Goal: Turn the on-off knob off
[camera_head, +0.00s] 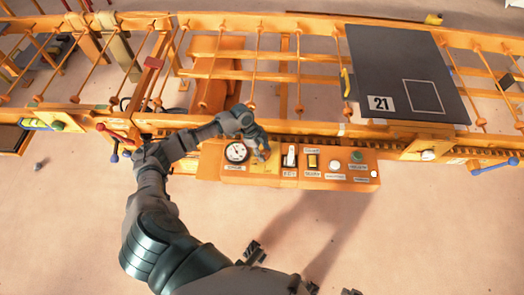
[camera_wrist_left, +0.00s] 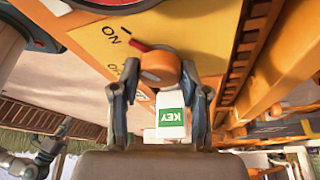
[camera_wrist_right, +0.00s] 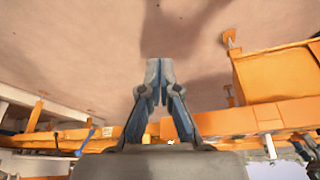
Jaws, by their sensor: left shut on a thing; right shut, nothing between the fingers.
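The orange on-off knob (camera_wrist_left: 160,66) sits on a yellow plate (camera_wrist_left: 85,48) marked ON and OFF. Its red pointer (camera_wrist_left: 138,45) is turned toward the ON mark. My left gripper (camera_wrist_left: 160,78) has a finger on each side of the knob and is shut on it. In the head view my left gripper (camera_head: 262,151) is at the control panel (camera_head: 330,184), between the gauge and the key switch, and hides most of the knob. My right gripper (camera_wrist_right: 160,75) is shut and empty, over bare floor in the right wrist view.
Beside the knob are a round gauge (camera_head: 236,152) and a white key switch (camera_head: 290,157) with a green KEY label (camera_wrist_left: 171,116). A yellow switch (camera_head: 312,161) and buttons stand further right. A dark board marked 21 (camera_head: 400,65) lies behind. Floor in front is clear.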

